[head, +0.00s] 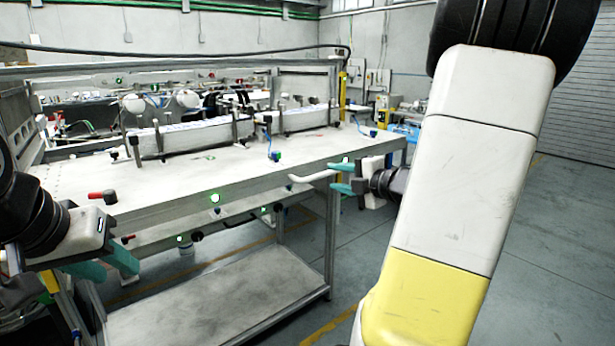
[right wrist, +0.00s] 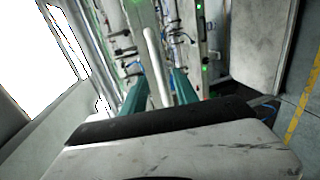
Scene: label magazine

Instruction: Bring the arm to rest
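My right gripper (head: 340,174) is at the front right of the workbench (head: 190,186), its teal fingers spread. A white bent rod (head: 313,177) reaches left from between those fingers, with its bent end near the bench's front edge. In the right wrist view the rod (right wrist: 154,62) runs between the fingers of this gripper (right wrist: 160,88), with a gap visible on each side. I cannot tell what the rod is fixed to. My left gripper (head: 108,262) is at the lower left, before the bench. Its teal fingers overlap in the view, so their opening is unclear.
Long clamped fixtures (head: 195,136) stand at the back of the bench. A red-handled part (head: 103,196) lies at its front left. A lower shelf (head: 215,300) is bare. Open floor (head: 540,240) lies to the right.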

